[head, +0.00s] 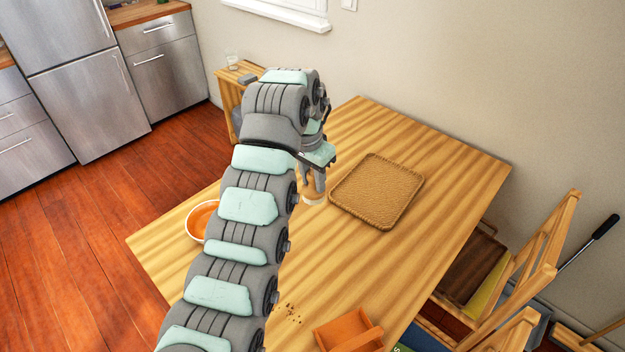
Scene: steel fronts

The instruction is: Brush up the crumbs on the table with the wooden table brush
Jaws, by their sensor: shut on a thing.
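Dark crumbs (291,314) lie in a small scattered patch on the striped wooden table (440,170), near its front, just right of my arm. My gripper (314,185) is over the middle of the table, left of the woven tray. It is shut on a small light-wood thing with a pale lower edge, which looks like the wooden table brush (314,200). Most of the brush is hidden by the fingers, and I cannot tell whether it touches the table. The crumbs are well apart from the brush, nearer the front.
A woven tray (378,191) lies right of my gripper. An orange open-topped box or dustpan (348,331) sits at the front, right of the crumbs. A wooden chair (540,250) stands at the right.

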